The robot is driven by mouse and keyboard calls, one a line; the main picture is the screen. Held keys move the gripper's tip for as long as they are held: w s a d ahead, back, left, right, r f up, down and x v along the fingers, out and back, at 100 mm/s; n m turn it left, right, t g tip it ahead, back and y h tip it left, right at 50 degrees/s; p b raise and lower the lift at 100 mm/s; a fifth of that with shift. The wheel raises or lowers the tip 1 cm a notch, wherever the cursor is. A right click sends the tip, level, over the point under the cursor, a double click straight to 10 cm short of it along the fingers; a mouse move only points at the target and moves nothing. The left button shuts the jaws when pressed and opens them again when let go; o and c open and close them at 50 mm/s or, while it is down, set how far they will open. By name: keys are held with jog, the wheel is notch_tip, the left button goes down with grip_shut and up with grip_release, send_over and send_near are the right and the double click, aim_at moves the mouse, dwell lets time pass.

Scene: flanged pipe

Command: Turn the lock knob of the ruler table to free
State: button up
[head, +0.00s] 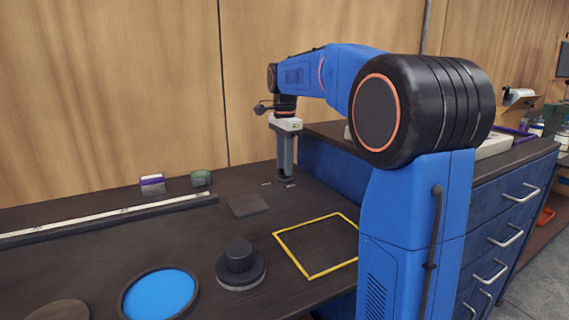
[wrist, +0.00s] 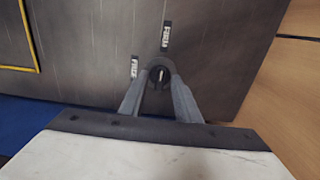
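The lock knob (wrist: 160,74) is a small dark round knob with a pale pointer mark, seen in the wrist view on the dark table top (wrist: 90,40). The mark points roughly toward the upper label (wrist: 166,34). A second small label (wrist: 134,67) lies left of the knob; its text looks like FREE, but both are blurred. My gripper (wrist: 158,78) has one fingertip on each side of the knob; whether they press on it I cannot tell. In the head view my gripper (head: 286,178) points straight down at the table and hides the knob.
A long pale ruler (head: 110,217) lies along the table's back left. A purple-white block (head: 152,181), a green block (head: 201,178), a flat dark plate (head: 248,206), a black flanged piece (head: 240,265), a blue disc (head: 158,294) and a yellow square outline (head: 310,278) are clear of my gripper.

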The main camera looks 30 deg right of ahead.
grip_shut()
jog(key=n, duration=0.6)
jog(key=shift+n, duration=0.3)
jog(key=n, duration=1.1)
jog(key=shift+n, duration=0.3)
dwell(0.3)
